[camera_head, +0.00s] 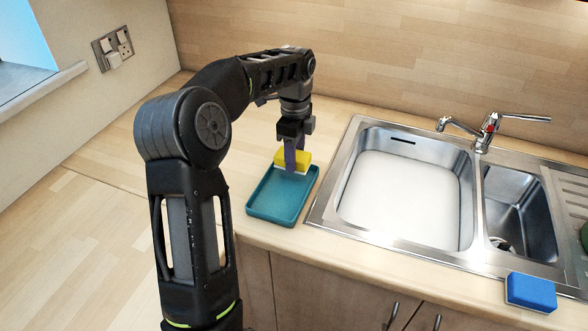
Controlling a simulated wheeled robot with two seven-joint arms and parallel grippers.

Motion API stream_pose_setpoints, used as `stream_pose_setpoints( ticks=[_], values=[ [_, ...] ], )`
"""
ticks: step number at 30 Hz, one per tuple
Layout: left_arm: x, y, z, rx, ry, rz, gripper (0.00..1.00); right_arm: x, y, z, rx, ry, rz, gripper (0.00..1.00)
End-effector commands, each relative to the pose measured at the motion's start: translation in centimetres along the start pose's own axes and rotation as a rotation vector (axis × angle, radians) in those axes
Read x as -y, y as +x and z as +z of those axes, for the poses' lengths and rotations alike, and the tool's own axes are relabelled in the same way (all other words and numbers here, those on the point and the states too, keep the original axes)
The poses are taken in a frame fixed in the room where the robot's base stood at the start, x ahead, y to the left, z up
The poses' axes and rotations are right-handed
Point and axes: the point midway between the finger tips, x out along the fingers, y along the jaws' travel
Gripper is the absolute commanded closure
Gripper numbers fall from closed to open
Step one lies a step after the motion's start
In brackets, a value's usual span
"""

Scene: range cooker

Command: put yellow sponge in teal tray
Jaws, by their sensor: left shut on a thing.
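The yellow sponge (302,160) has a pale white underside. My left gripper (290,162) is shut on it, with a purplish finger in front of the sponge. The sponge is at the far end of the teal tray (272,212), and it overlaps the tray's back part in the picture. I cannot tell whether it touches the tray. The tray lies on the wooden counter, left of the sink, and its visible floor is bare. My right gripper is not in view.
A steel sink (405,200) with a tap (487,130) is right of the tray. A blue sponge (531,291) lies at the front right counter edge. Cupboard doors are below the front edge. The counter (110,155) at the left is clear.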

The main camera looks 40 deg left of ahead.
Motion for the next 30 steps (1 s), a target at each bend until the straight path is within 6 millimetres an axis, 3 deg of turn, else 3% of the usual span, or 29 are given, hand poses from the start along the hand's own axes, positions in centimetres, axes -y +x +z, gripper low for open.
stream_pose_setpoints(
  ticks=[10, 19, 30],
  values=[
    [0.0, 0.5, 0.0, 0.0, 0.0, 0.001, 0.88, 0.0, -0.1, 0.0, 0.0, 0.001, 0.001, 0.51],
    [0.0, 3.8, 0.0, 0.0, -0.001, 0.001, 0.88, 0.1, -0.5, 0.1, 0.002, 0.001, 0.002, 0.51],
    [0.0, 4.3, 0.0, 0.0, 0.0, 0.0, 0.88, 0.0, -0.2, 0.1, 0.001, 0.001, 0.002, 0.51]
  ],
)
